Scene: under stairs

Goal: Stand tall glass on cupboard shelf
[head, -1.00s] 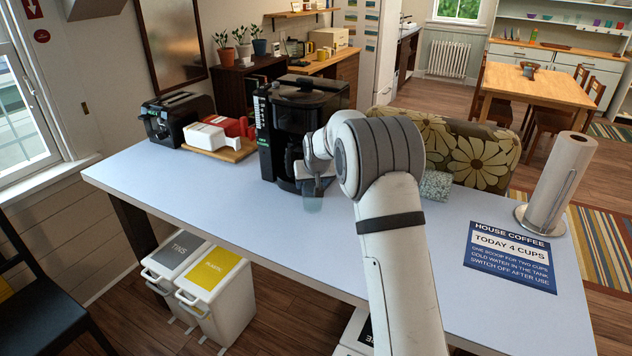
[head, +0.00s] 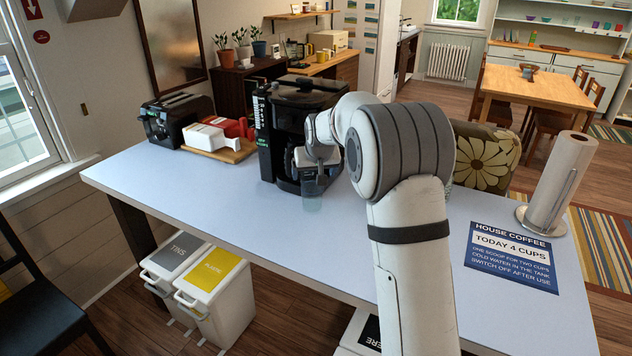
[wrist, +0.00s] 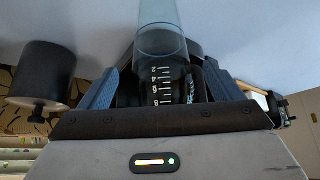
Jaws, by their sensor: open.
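The tall glass (head: 312,201) is a see-through bluish tumbler on the pale blue worktop (head: 190,207), in front of the black coffee machine. In the wrist view the glass (wrist: 162,18) stands upside down in the picture, between and beyond the finger ends. My gripper (head: 316,172) is at the glass, with its jaws open; in the wrist view the fingers (wrist: 162,72) lie on either side of it. Whether either finger touches the glass I cannot tell. A white cupboard with open shelves (head: 565,58) stands at the far right of the room.
The coffee machine (head: 300,105) is close behind my gripper. A toaster (head: 175,118) and a wooden board with red and white items (head: 222,150) are at the left. A paper towel roll (head: 560,180) and a blue sign (head: 510,255) are at the right. The worktop's front left is clear.

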